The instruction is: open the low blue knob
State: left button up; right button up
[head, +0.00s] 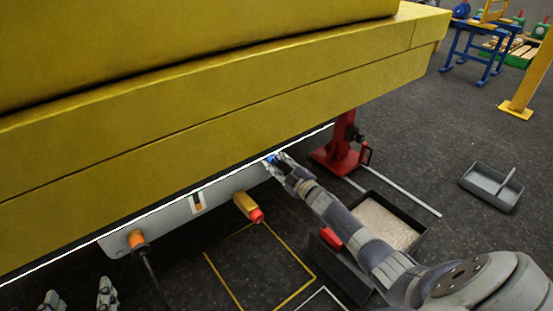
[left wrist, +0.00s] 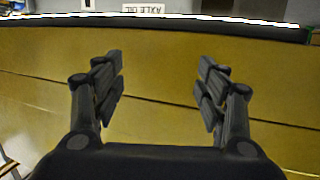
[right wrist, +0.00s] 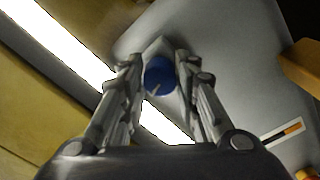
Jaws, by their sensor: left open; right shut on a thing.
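The blue knob (right wrist: 159,76) sits on a grey panel under the yellow boom, between the fingers of my right gripper (right wrist: 158,80). In the head view the knob (head: 270,159) shows as a small blue patch at the fingertips of my right gripper (head: 278,163), at the panel's right end. My right gripper is shut on it, and the fingers hide part of its sides. My left gripper (head: 78,296) is open and empty at the lower left of the head view. In the left wrist view its fingers (left wrist: 160,85) are spread in front of the yellow boom.
The grey panel (head: 170,213) also carries an orange-ringed cable connector (head: 137,239) and a yellow handle with a red end (head: 246,207). A red stand (head: 338,155) is right of my gripper. A tray of pale grains (head: 385,222) and a grey tray (head: 491,187) are on the floor.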

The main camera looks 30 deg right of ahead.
jog(key=m+p, duration=0.2)
jog(key=m, duration=0.5)
jog(key=shift+m, duration=0.4)
pick_arm(q)
jog(key=s+a+f+g+y, duration=0.2)
jog(key=s+a+f+g, duration=0.1)
jog(key=s+f+g, duration=0.4)
jog(key=shift+s+a+f, duration=0.2)
jog(key=shift+s+f, duration=0.05)
jog(key=shift+f, duration=1.45)
pick_arm(e)
jog(key=shift+m, duration=0.9)
jog(key=shift+a, duration=0.1)
jog(key=o, duration=1.1)
jog(key=shift+f, duration=0.1)
jog(key=shift+c, duration=0.2)
jog(key=shift+s, duration=0.15)
jog(key=s, duration=1.1)
jog(key=shift+s+d, duration=0.3)
jog(key=shift+s, duration=0.1)
